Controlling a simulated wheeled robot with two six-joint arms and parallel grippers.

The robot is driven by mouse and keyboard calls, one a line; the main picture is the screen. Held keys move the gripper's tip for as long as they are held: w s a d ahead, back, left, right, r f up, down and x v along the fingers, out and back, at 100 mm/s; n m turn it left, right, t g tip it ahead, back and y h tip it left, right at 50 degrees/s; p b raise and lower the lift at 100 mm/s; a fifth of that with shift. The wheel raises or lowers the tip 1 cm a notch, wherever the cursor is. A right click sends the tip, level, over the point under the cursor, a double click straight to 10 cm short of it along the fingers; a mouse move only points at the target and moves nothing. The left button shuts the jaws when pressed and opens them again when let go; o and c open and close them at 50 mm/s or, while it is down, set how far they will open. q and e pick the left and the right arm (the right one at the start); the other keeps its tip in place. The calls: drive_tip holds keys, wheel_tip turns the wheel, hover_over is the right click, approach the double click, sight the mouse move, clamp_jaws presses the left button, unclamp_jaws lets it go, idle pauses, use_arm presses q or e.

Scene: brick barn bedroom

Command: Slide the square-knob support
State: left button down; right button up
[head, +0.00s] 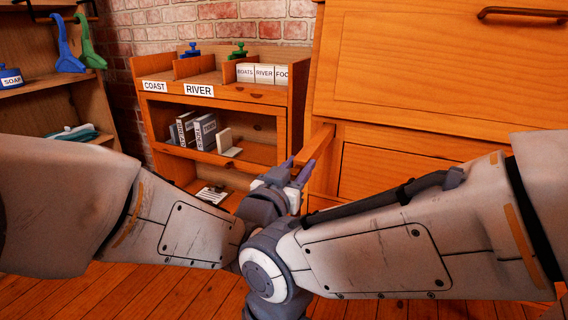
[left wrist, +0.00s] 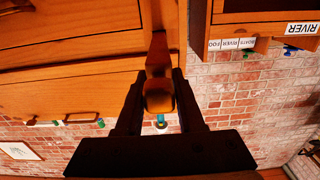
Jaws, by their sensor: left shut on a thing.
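The wooden support (head: 318,141) sticks out from the left side of the desk in the head view, below the closed sloping front. My left gripper (head: 295,171) is at its outer end. In the left wrist view the support (left wrist: 158,62) runs between the two dark fingers of my left gripper (left wrist: 160,100), which are shut on the end piece, its knob (left wrist: 159,98).
The desk (head: 440,60) has a wide front with a dark handle and drawers below. Left of it stands a small shelf (head: 250,96) with labelled books and "COAST" and "RIVER" signs. Brick wall stands behind.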

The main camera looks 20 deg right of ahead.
use_arm(q)
drive_tip(key=c, duration=0.6)
unclamp_jaws()
drive_tip(key=shift+b+v, duration=1.8)
drive_tip(key=shift+v, duration=3.4)
